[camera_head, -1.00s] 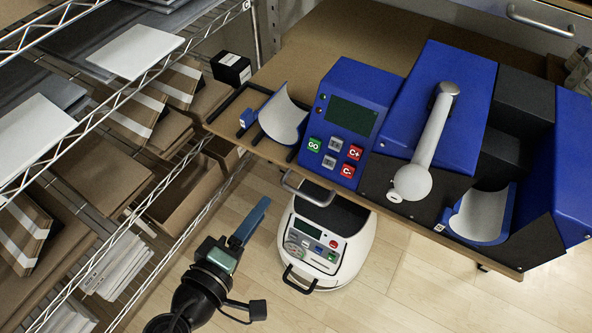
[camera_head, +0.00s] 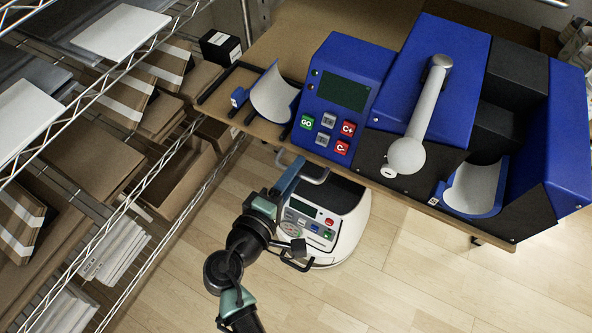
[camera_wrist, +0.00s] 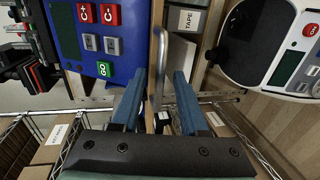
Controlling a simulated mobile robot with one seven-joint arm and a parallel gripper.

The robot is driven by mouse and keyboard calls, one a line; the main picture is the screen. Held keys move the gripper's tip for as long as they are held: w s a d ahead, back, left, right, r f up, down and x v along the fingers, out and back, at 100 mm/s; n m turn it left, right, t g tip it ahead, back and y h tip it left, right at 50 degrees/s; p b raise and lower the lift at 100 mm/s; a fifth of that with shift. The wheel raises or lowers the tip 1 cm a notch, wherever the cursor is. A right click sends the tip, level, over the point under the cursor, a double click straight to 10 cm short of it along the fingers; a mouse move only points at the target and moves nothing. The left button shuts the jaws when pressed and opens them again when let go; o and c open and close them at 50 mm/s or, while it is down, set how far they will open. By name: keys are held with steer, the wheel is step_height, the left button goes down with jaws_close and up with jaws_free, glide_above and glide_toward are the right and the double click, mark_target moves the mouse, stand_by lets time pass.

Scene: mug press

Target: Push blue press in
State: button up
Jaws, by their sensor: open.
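The mug press has a blue control box (camera_head: 345,95) and a tall blue body (camera_head: 432,90) with a grey lever (camera_head: 425,115) angled down toward the front. A blue-backed, white-faced curved piece (camera_head: 273,95) sits on dark rails left of the control box. A similar curved blue piece (camera_head: 475,188) sits at the right, by the black and blue housing. My gripper (camera_head: 291,170) is open and empty at the table's front edge, below the control box. In the wrist view, my gripper's fingers (camera_wrist: 158,85) are apart, with a metal handle (camera_wrist: 158,50) showing between them.
The wooden table (camera_head: 285,40) carries the press. A white machine (camera_head: 340,220) with buttons stands on the floor beneath its edge. Wire shelves (camera_head: 150,95) with boxes line the left. Floor at lower right is clear.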

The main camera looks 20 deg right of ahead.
steer(key=shift+w+d, duration=0.25)
steer(key=shift+d, duration=0.1)
steer(key=shift+c, duration=0.3)
jaws_close()
stand_by(1.0)
